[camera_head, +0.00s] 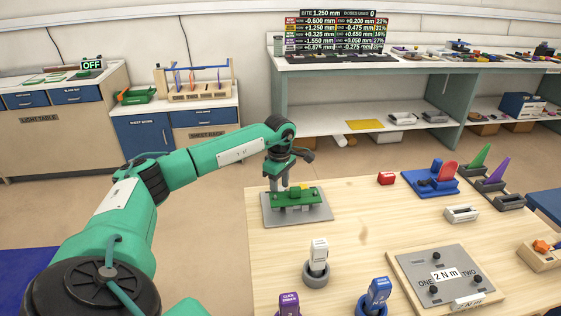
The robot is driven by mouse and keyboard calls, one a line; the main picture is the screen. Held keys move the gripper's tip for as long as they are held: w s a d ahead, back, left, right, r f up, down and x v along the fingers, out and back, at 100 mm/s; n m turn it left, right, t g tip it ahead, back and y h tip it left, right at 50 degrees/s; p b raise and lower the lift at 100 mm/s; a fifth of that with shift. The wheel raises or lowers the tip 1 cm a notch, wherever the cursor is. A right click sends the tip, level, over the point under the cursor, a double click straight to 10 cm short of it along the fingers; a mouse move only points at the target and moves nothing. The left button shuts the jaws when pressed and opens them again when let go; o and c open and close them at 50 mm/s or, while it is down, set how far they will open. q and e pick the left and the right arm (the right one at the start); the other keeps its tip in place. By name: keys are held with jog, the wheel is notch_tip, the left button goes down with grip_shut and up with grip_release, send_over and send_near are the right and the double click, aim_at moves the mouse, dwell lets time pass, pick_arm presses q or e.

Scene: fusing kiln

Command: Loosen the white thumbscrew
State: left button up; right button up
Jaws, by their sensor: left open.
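My left gripper (279,184) points down over a green fixture (298,200) on a grey plate (322,214) at the table's far left corner. The gripper is open, its fingers at the left part of the fixture. A small yellow and pale piece shows on top of the fixture, just right of the fingers. I cannot pick out the white thumbscrew for certain; the gripper covers part of the fixture. I cannot tell whether the fingers touch anything. My right gripper is not in view.
A white-topped tool (319,252) stands in a round grey holder, with purple (289,304) and blue (377,293) ones nearer. A grey "2 N m" board (418,266) lies right of them. A blue stand (424,184) and red block (387,178) sit farther back. The table's middle is clear.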

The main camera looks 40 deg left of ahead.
aim_at(281, 188)
pick_arm(q)
jog(key=m, duration=0.3)
jog(key=shift+s+a+m+b, duration=0.1)
jog(key=shift+s+m+b, duration=0.05)
jog(key=shift+m+b, duration=0.15)
jog(key=m, duration=0.3)
jog(key=shift+m, duration=0.4)
jog(key=m, duration=0.3)
jog(key=m+b, duration=0.1)
jog(key=m, duration=0.1)
jog(key=shift+w, duration=0.25)
jog(key=shift+r+m, duration=0.25)
jog(key=shift+m, duration=0.25)
notch_tip(281, 188, up, 13)
jog(key=shift+r, duration=0.2)
